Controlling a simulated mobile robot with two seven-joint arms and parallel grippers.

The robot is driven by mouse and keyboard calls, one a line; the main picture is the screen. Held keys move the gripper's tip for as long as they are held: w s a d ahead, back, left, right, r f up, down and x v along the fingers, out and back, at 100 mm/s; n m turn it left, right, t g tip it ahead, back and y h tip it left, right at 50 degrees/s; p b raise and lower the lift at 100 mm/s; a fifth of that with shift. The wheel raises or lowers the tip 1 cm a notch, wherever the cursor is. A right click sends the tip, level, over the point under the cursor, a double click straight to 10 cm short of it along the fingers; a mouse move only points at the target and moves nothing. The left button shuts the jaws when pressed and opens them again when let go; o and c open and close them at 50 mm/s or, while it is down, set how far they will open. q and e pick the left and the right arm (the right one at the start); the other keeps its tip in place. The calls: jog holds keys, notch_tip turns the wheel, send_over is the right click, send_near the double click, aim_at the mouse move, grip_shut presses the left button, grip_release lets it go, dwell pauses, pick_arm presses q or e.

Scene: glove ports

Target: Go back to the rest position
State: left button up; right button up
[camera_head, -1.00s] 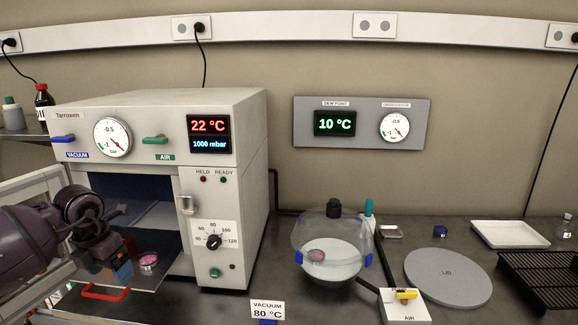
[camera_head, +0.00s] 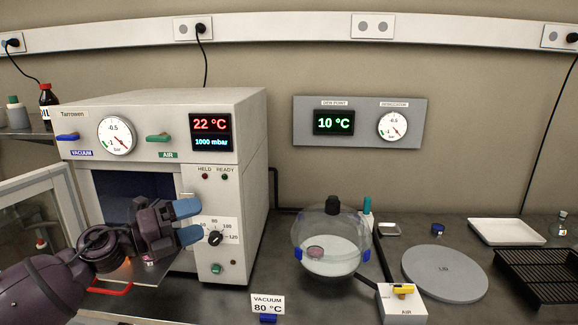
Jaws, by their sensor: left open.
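My left gripper (camera_head: 190,222) is open and empty, its two blue fingers pointing right in front of the vacuum oven (camera_head: 165,100), beside the dial knob. My left arm comes in from the lower left and covers part of the oven's opening. The oven door (camera_head: 35,205) stands open to the left. A small pinkish dish (camera_head: 149,259) in the lower oven opening is mostly hidden by my gripper. My right gripper is not in view.
A glass desiccator (camera_head: 332,245) with a pink dish inside stands right of the oven. A grey lid (camera_head: 445,273), a white tray (camera_head: 507,232), a black rack (camera_head: 545,275) and an AIR valve block (camera_head: 402,303) lie further right. A VACUUM 80 °C card (camera_head: 267,304) stands in front.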

pick_arm(q)
jog(key=s+a+f+n+t+y, duration=0.2)
jog(key=s+f+n+y, duration=0.15)
jog(key=f+n, duration=0.4)
jog(key=s+a+f+n+t+y, duration=0.25)
jog(key=f+n+y, duration=0.25)
jog(key=f+n, duration=0.3)
jog(key=s+a+f+n+t+y, duration=0.2)
jog(key=s+f+n+y, duration=0.15)
jog(key=f+n, duration=0.45)
jog(key=s+f+n+g+y, duration=0.2)
jog(key=s+f+n, duration=0.3)
jog(key=s, duration=0.6)
jog(key=s+a+f+n+g+y, duration=0.1)
jog(key=s+f+n+g+y, duration=0.1)
jog(key=s+f, duration=0.8)
jog(key=s+n+g, duration=0.1)
jog(key=n, duration=0.1)
jog(key=shift+s+a+n, duration=0.3)
jog(key=shift+s+n, duration=0.05)
